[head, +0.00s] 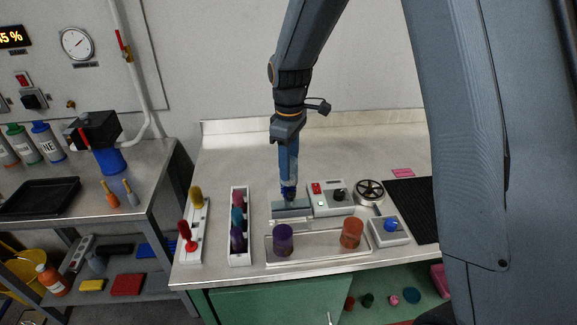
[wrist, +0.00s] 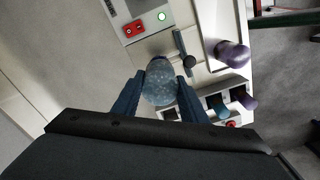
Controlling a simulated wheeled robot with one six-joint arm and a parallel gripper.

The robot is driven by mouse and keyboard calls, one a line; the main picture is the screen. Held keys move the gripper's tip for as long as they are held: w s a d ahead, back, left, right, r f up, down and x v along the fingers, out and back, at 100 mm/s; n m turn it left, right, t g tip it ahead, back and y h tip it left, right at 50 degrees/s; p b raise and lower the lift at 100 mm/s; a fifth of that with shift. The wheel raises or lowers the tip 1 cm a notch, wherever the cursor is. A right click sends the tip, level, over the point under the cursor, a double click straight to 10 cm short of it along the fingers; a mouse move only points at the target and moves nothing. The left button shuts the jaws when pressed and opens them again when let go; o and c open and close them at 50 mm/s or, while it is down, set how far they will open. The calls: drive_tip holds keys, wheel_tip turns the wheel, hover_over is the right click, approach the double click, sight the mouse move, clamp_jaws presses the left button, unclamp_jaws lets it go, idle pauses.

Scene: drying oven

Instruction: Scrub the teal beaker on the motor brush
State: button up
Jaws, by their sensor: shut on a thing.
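My gripper (head: 289,188) is shut on a blue-grey, speckled beaker (wrist: 159,82), low over the bench. In the head view the beaker is mostly hidden by the fingers. A teal vessel (head: 237,217) stands in the white rack between a pink and a purple one; it also shows in the wrist view (wrist: 220,111).
A shallow tray (head: 311,258) in front holds a purple beaker (head: 283,239) and an orange beaker (head: 351,232). A stand (head: 193,231) with red and yellow brushes is at the left. The bench behind is clear.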

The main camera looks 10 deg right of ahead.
drive_tip(key=shift+f+b, duration=1.1)
drive_tip(key=shift+f, duration=1.65)
drive_tip(key=shift+r, duration=0.15)
drive_tip(key=shift+r+p, duration=0.5)
drive_tip(key=shift+p, duration=0.05)
idle(0.6)
drive_tip(key=shift+r+p, duration=2.45)
drive_tip(key=shift+r, duration=1.05)
